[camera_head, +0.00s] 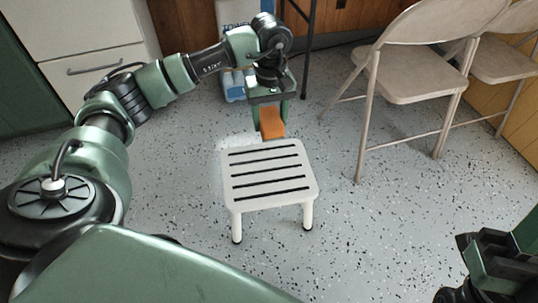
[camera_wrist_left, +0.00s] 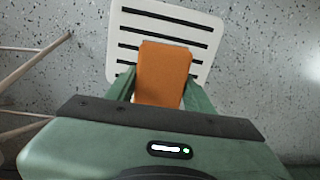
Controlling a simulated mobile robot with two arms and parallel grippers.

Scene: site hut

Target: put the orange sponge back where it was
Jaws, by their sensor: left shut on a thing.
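The orange sponge (camera_head: 271,122) is held between the green fingers of my left gripper (camera_head: 270,115). In the left wrist view the sponge (camera_wrist_left: 163,73) sticks out beyond the fingertips, with a finger on either side. Behind it in that view is the white slatted stool (camera_wrist_left: 125,20). In the head view the stool (camera_head: 268,195) stands on the floor, and the sponge is at its far edge. I cannot tell whether the sponge touches the stool. The stool's visible top is bare. My right gripper (camera_head: 490,265) is partly in view at the lower right, its fingers unclear.
Beige folding chairs (camera_head: 408,75) stand at the right. A white drawer cabinet (camera_head: 85,50) is at the upper left. A package of bottles (camera_head: 232,85) stands behind my left gripper, near a dark thin leg (camera_head: 309,50). The speckled floor (camera_head: 370,230) around the stool is clear.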

